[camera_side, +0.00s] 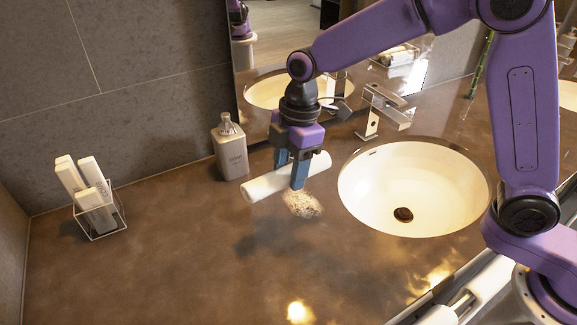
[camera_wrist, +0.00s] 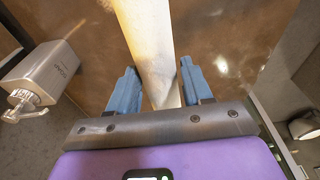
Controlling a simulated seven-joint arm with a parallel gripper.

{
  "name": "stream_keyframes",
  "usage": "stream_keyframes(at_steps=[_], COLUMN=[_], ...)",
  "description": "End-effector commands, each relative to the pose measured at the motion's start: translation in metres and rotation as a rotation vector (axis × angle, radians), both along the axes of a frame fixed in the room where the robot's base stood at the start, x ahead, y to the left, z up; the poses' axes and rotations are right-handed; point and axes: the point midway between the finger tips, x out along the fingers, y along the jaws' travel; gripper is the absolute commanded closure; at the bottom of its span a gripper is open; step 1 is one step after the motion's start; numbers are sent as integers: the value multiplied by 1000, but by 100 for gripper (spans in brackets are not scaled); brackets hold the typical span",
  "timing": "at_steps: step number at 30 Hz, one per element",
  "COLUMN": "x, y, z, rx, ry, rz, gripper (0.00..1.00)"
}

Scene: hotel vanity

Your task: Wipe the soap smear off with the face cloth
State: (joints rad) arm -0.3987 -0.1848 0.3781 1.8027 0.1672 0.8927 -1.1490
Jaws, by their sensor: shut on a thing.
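The face cloth is a white roll (camera_side: 262,184) held across my gripper (camera_side: 291,172), with an end sticking out on either side of the fingers. In the wrist view the cloth (camera_wrist: 150,45) runs up from between the two blue fingers (camera_wrist: 159,88). The soap smear (camera_side: 302,204) is a pale speckled patch on the brown counter, just in front of the cloth and below the right finger. The cloth is low over the counter beside the smear; I cannot tell if it touches. I cannot pick out the smear in the wrist view.
A soap dispenser (camera_side: 231,150) stands close behind-left of the cloth; it also shows in the wrist view (camera_wrist: 42,75). A sink (camera_side: 412,190) with a faucet (camera_side: 380,112) is to the right. A wire holder (camera_side: 99,222) with white packets stands at left. The front counter is clear, with bright light patches.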

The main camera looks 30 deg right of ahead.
Motion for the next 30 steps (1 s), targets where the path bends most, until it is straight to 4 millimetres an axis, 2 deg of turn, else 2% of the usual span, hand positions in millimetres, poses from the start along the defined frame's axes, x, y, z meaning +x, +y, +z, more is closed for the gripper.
stream_keyframes(at_steps=[5,15,30], x=[2,26,27], y=[-2,-26,-26], z=[-3,-51,-95], rx=[0,-1,-1], ry=[1,3,2], rz=[-1,0,0], gripper=[75,75,75])
